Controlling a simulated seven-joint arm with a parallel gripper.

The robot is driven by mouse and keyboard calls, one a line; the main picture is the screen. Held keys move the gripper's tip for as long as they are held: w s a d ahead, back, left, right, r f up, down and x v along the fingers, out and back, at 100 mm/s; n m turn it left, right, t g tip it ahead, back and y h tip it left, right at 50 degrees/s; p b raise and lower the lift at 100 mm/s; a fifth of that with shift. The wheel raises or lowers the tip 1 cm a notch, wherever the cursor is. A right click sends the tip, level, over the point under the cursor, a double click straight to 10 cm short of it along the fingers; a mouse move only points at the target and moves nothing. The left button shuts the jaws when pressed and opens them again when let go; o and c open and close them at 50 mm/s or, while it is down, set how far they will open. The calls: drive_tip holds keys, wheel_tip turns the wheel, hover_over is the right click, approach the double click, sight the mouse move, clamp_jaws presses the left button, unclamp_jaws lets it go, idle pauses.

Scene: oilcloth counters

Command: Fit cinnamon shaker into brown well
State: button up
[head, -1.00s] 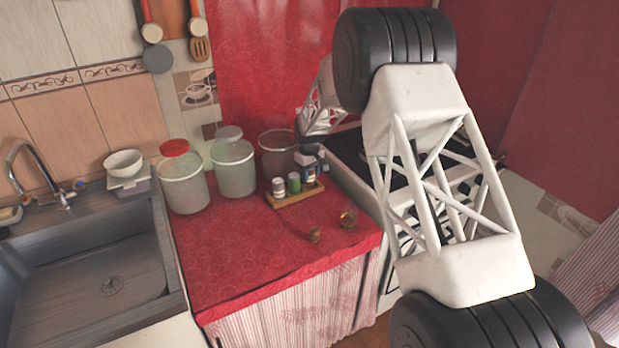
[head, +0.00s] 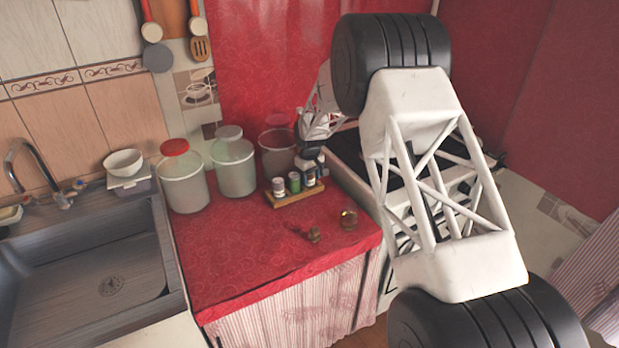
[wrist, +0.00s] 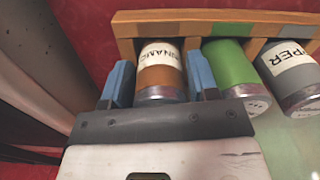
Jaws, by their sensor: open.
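The cinnamon shaker (wrist: 160,70), brown with a white label and silver cap, stands in line with the others at one end of the wooden rack (wrist: 135,27). In the head view the rack (head: 296,197) sits on the red counter. My gripper (wrist: 158,85) is open, its blue fingers on either side of the cinnamon shaker. In the head view my gripper (head: 311,162) is over the rack's right end. The shaker's base and the brown well are hidden, so I cannot tell how deep it sits.
A green shaker (wrist: 230,70) stands close beside the right finger, with a grey pepper shaker (wrist: 290,75) beyond. Lidded canisters (head: 233,165) stand behind and left of the rack. Two small brown items (head: 314,235) (head: 348,219) lie in front.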

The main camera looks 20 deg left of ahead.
drive_tip(key=shift+r, duration=0.1)
wheel_tip(320, 180, up, 12)
drive_tip(key=shift+r, duration=0.1)
idle(0.6)
idle(0.7)
drive_tip(key=shift+d, duration=0.1)
